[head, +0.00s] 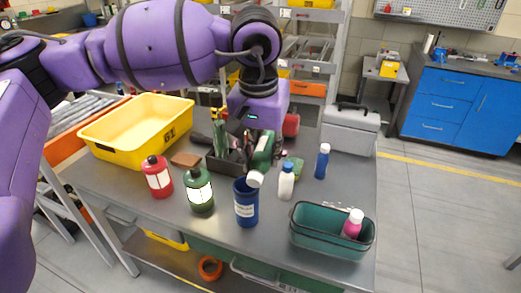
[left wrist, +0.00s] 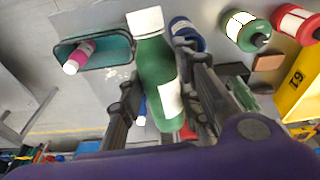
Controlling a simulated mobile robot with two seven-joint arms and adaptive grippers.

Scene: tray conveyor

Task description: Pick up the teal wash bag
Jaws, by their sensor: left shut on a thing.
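The teal wash bag (head: 301,236) looks like an open-topped teal container at the right front of the table. A pink bottle (head: 352,225) with a white cap leans inside it. The bag also shows at the upper left of the left wrist view (left wrist: 112,59). My left gripper (head: 262,141) is above the middle of the table, left of and behind the bag. It is shut on a green bottle (left wrist: 152,62) with a white cap and white label, held tilted between the fingers (left wrist: 158,80). My right gripper is not in view.
A blue cup (head: 246,205), a white bottle (head: 286,184) and a blue bottle (head: 322,161) stand near the bag. Dark green (head: 199,190) and red (head: 159,178) bottles stand left. A yellow bin (head: 125,150), a dark caddy (head: 222,165) and a grey toolbox (head: 350,133) are behind.

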